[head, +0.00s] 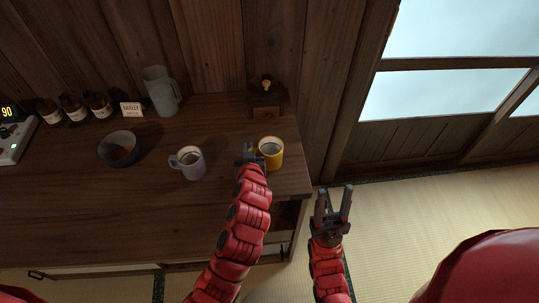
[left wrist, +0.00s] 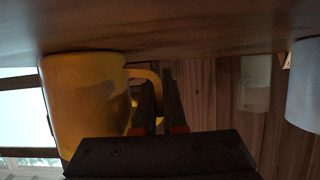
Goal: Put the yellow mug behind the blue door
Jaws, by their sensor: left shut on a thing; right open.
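The yellow mug (head: 277,161) stands upright near the right end of the dark wooden counter. My left gripper (head: 250,156) is at the mug's left side, shut on its handle. In the left wrist view, which is upside down, the yellow mug (left wrist: 85,105) fills the left side and the fingers of my left gripper (left wrist: 160,100) close around its handle. The mug appears to rest on the counter. My right gripper (head: 334,192) is open and empty, to the right of the counter over the floor. No blue door can be made out in either view.
A grey-white mug (head: 190,172) stands left of my left gripper. A dark bowl (head: 119,160), a grey jug (head: 160,100), a small sign (head: 131,110) and several brown bottles sit further left. A wooden grinder-like box (head: 266,102) stands behind the yellow mug. Tatami floor (head: 440,205) lies to the right.

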